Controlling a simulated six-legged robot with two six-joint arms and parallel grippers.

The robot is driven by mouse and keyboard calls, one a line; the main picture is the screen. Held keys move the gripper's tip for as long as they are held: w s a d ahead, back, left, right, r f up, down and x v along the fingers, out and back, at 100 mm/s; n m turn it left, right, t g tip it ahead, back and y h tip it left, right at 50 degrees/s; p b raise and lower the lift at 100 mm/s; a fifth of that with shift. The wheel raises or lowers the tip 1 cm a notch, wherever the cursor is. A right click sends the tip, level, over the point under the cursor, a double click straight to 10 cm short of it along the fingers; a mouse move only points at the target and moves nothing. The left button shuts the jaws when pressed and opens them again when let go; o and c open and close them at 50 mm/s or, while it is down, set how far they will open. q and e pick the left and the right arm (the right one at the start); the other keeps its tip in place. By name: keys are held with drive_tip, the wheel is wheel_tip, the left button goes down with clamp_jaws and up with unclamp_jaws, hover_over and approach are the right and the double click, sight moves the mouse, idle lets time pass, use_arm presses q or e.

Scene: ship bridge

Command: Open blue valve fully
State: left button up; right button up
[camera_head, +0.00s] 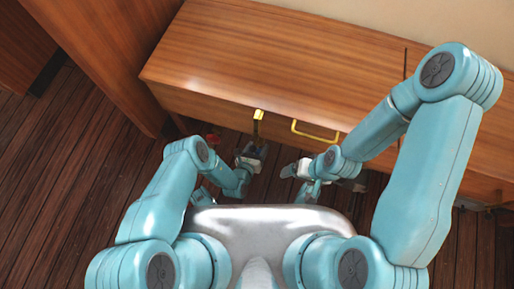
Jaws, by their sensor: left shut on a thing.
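My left gripper (250,161) is low in front of the wooden cabinet, just below an upright yellow handle. It is shut on a small dark bluish piece (252,149), which looks like part of the blue valve; the fingers hide most of it. How far the valve is turned cannot be told. My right gripper (296,170) is to the right, below a yellow bar handle and apart from it. Its fingers are small and partly hidden by my own arm, so its opening is unclear.
A wooden cabinet (270,55) spans the back, with an upright yellow handle (258,118) and a yellow bar handle (315,133) on its front. A small red thing (213,136) is left of my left gripper. Dark plank floor (75,160) is clear at left.

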use_arm(q)
drive_tip(key=shift+w+r, duration=0.15)
drive_tip(key=shift+w, duration=0.1)
drive_tip(key=o, duration=0.9)
drive_tip(key=shift+o, duration=0.4)
drive_tip(key=shift+s, duration=0.1)
